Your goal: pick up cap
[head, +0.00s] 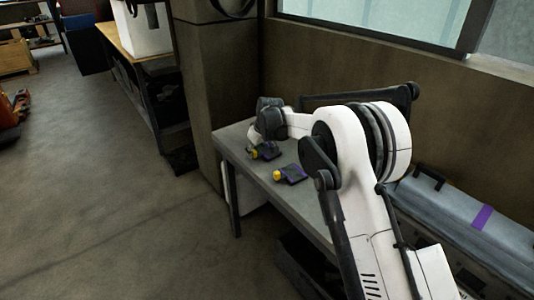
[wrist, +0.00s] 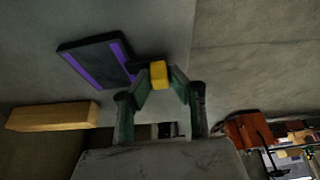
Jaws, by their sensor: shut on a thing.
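A small yellow cap (wrist: 158,73) sits between the fingertips of my gripper (wrist: 160,86) in the wrist view, and the gripper is shut on it. A dark plate with purple stripes (wrist: 92,62) is just left of the cap; I cannot tell whether they touch. In the head view, a yellow cap (head: 254,153) shows at the far end of the grey bench, beside a dark and purple piece (head: 268,150) below my wrist. My fingers are mostly hidden there. A second yellow cap (head: 277,175) with a dark purple plate (head: 294,173) lies nearer on the bench.
The grey bench (head: 246,168) stands against a brown wall and pillar (head: 208,80). A grey case with a purple band (head: 450,215) lies at the right. Another bench (head: 125,45) holds a white box at the back. The floor at left is mostly clear.

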